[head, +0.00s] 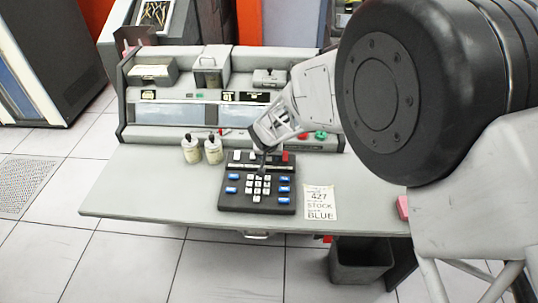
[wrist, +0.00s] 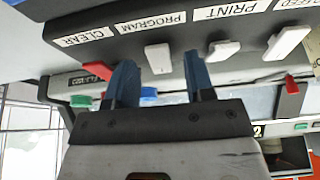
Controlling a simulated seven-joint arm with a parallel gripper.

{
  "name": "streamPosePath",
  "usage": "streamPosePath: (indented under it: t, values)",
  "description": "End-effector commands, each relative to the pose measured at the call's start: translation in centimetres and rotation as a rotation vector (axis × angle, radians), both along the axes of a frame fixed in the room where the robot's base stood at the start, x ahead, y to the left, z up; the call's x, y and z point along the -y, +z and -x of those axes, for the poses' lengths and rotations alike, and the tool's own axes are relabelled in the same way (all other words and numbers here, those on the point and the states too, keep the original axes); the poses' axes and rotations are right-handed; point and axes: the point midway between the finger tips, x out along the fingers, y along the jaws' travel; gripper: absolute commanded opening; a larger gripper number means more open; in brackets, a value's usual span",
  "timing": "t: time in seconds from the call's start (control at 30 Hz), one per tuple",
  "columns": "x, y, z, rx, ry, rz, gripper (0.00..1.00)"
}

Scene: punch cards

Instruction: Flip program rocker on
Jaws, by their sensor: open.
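The program rocker (wrist: 158,58) is a white switch beside the PROGRAM label (wrist: 151,23) in the wrist view. It shows between my gripper's (wrist: 159,66) two dark fingertips, which are apart with nothing held. Whether the fingers touch it cannot be told. A red rocker (wrist: 97,70) beside the CLEAR label and a white one (wrist: 222,50) beside PRINT flank it. In the head view my gripper (head: 262,160) reaches down over the back of the black keypad unit (head: 228,203), hiding part of its rocker row.
Two cream bottles (head: 191,151) stand left of the keypad, and a printed card (head: 320,203) lies to its right. The console (head: 150,137) with its windows rises behind. The desk's (head: 140,190) left front is clear. A dark bin (head: 360,262) stands below.

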Motion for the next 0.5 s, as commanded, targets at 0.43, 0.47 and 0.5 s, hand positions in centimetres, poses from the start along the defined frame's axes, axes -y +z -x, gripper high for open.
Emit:
streamPosePath:
  t: [0.43,0.47,0.5]
  values:
    - [0.01,-0.53,-0.26,0.001,0.0,0.0,0.46]
    - [0.01,-0.53,-0.26,0.001,0.0,0.0,0.41]
    - [0.01,-0.53,-0.26,0.001,0.0,0.0,0.35]
